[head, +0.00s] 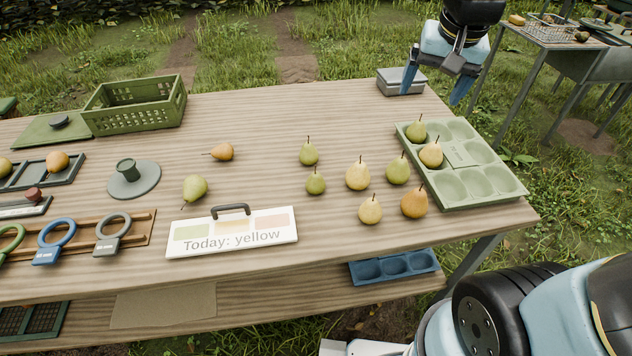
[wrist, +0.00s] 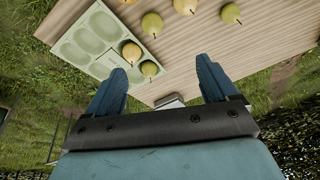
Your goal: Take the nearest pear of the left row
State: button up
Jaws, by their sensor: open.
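Several pears stand upright in a loose group on the table. At its left side are a green pear (head: 308,154) and, closer to me, a smaller green pear (head: 316,182). Right of them stand a pale yellow pear (head: 358,174) and a yellow-green pear (head: 398,169). Closer to me are a yellow pear (head: 370,209) and an orange pear (head: 414,203). My gripper (head: 436,92) is open and empty, raised over the table's far right corner, well away from these pears. In the wrist view its spread fingers (wrist: 160,76) have nothing between them.
A green tray (head: 485,195) at the right holds a green pear (head: 416,131) and a yellow pear (head: 431,154). A grey box (head: 400,82) sits near my gripper. A green crate (head: 135,106) stands far left. The table's back middle is clear.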

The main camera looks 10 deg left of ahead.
jog(key=w+a+f+g, duration=0.2)
jog(key=w+a+f, duration=0.2)
jog(key=a+f, duration=0.55)
jog(key=m+g, duration=0.1)
send_over(315, 182)
jog(key=w, duration=0.2)
jog(key=shift+h, duration=0.4)
jog(key=f, duration=0.8)
jog(key=shift+a+f, duration=0.35)
jog(key=shift+f, duration=0.05)
notch_tip(315, 182, down, 7)
jog(key=shift+f, duration=0.15)
jog(key=shift+s+d+f, duration=0.15)
jog(key=shift+f, duration=0.85)
jog(key=shift+s+d+f, duration=0.15)
jog(key=shift+f, duration=1.65)
jog(key=shift+c, duration=0.2)
jog(key=c, duration=1.1)
